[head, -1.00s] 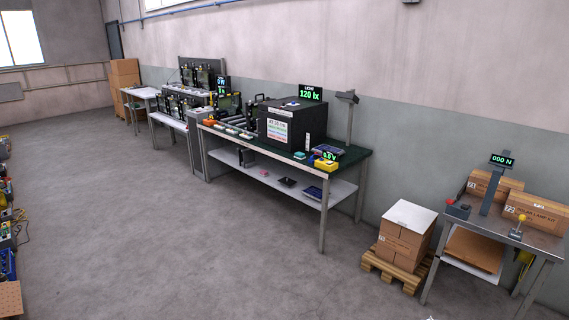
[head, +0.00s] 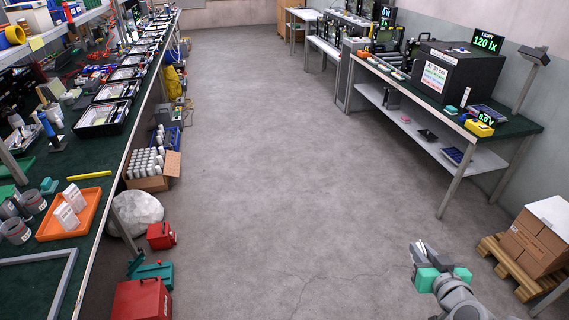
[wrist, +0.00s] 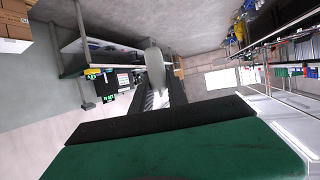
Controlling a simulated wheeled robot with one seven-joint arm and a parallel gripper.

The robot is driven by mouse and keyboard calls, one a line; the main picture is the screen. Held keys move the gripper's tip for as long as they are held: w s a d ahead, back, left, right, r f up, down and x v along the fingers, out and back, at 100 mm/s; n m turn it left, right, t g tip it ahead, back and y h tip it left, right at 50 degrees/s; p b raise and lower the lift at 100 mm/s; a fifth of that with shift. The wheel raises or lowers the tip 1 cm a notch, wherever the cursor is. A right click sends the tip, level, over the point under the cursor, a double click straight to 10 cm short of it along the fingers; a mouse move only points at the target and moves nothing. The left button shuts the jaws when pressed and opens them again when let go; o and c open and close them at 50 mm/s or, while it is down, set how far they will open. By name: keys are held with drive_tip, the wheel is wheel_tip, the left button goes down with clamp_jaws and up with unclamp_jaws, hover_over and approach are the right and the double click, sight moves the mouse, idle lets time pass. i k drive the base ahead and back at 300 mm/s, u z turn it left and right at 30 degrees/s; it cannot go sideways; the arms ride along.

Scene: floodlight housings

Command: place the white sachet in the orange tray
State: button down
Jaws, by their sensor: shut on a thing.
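The orange tray (head: 90,213) lies on the green-topped bench at the left of the head view, with two white boxes (head: 66,216) standing in it. In the wrist view my gripper (wrist: 160,94) is shut on the white sachet (wrist: 155,66), which sticks out beyond the dark fingers. In the head view my gripper (head: 418,254) is at the lower right, over open floor and far from the tray.
Grey cups (head: 16,231) stand left of the tray, and a grey frame (head: 40,258) lies in front of it. Red boxes (head: 140,302) and a white sack (head: 137,213) are on the floor by the bench. The middle floor is clear. A carton (head: 535,240) on a pallet stands right.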

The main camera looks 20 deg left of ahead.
sight(85, 197)
drive_tip(key=u, duration=1.35)
drive_tip(key=i, duration=2.75)
drive_tip(key=u, duration=3)
